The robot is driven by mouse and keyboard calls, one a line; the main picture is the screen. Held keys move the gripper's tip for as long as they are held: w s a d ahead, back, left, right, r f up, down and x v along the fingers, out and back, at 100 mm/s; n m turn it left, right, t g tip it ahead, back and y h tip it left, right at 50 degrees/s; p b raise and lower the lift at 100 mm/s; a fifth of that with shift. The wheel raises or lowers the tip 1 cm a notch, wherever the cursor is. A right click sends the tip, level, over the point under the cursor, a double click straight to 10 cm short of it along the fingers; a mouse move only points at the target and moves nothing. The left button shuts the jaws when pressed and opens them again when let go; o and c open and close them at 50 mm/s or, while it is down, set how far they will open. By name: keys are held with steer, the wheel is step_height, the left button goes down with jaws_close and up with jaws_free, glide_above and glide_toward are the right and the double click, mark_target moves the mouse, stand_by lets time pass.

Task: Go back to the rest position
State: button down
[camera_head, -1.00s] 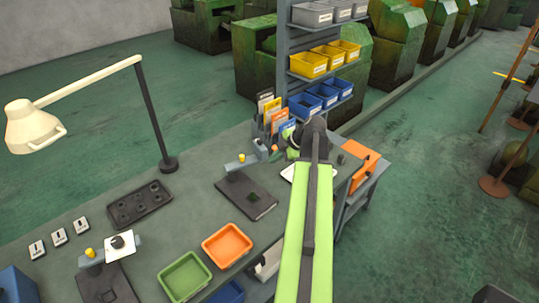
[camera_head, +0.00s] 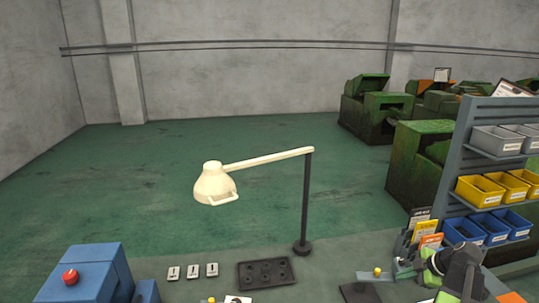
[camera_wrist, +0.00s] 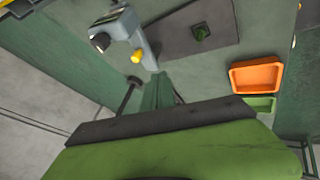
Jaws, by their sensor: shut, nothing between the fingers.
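My gripper (camera_head: 432,279) shows small at the lower right of the head view, at the end of my green and dark arm, partly hidden by the dark joint. It appears shut, with nothing seen in it. It is above the right part of the workbench, in front of the card rack (camera_head: 424,232). In the wrist view a broad green and dark part of my own body fills the bottom.
A cream lamp (camera_head: 214,184) on a dark post stands on the bench. A blue box with a red button (camera_head: 70,277) is at left. A shelf with yellow bins (camera_head: 480,191) stands close to my arm. The wrist view shows an orange tray (camera_wrist: 257,64) and a grey fixture (camera_wrist: 122,26).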

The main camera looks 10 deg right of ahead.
steer(key=w+a+f+n+g+b, duration=0.1)
steer(key=w+a+f+b, duration=0.2)
steer(key=a, duration=0.9)
steer(key=w+a+f+n+g+y+b, duration=0.1)
steer(key=w+a+f+n+g, duration=0.2)
steer(key=a, duration=0.9)
steer(key=w+a+f+b, duration=0.25)
steer(key=w+a, duration=0.25)
steer(key=a, duration=0.6)
steer(key=s+a+f+m+g+h+b, duration=0.1)
steer(key=s+a+f+m, duration=0.1)
steer(key=a, duration=0.3)
steer(key=s+a+f+m+g+h, duration=0.1)
steer(key=s+a+f+m, duration=0.1)
steer(key=a, duration=0.4)
steer(key=s+d+m, duration=0.1)
steer(key=m, duration=0.3)
steer(key=s+d+m+h, duration=0.1)
steer(key=m, duration=0.4)
steer(key=s+d+m+h, duration=0.1)
steer(key=m, duration=0.4)
steer(key=shift+s+d+f+g, duration=0.1)
steer(key=shift+d+f+g, duration=0.15)
steer(key=shift+f+g, duration=0.15)
